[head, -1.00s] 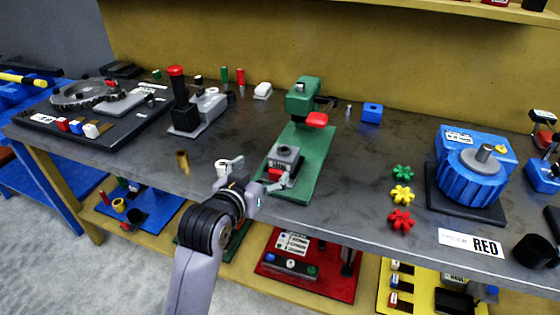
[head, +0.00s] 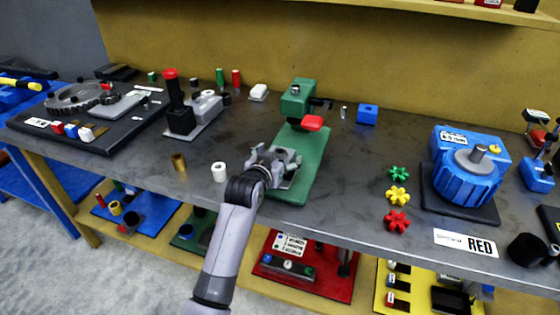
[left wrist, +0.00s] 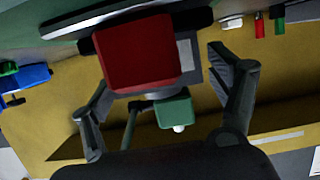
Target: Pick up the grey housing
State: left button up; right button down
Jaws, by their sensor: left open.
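The grey housing is almost wholly hidden in the head view behind my left gripper (head: 273,158), over the front of the green positioner plate (head: 314,165). In the left wrist view a red block (left wrist: 138,54) fills the space between my fingers. A grey part (left wrist: 187,55), which looks like the housing, shows just behind and to its right. The open left fingers stand on either side of the red block, with visible gaps. I cannot tell whether either finger touches the housing. My right gripper is not in view.
The green clamp post (head: 297,102) with a red lever (head: 312,123) stands behind. A white ring (head: 219,172) and a brass cylinder (head: 179,162) stand to the left. Coloured gears (head: 397,195) and a blue motor (head: 467,175) are on the right.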

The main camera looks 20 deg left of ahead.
pick_arm(q)
jog(key=shift+w+f, duration=0.2)
jog(key=shift+w, duration=0.35)
jog(key=shift+c, duration=0.4)
grip_shut()
jog(key=shift+w+r, duration=0.1)
jog(key=shift+r, duration=0.2)
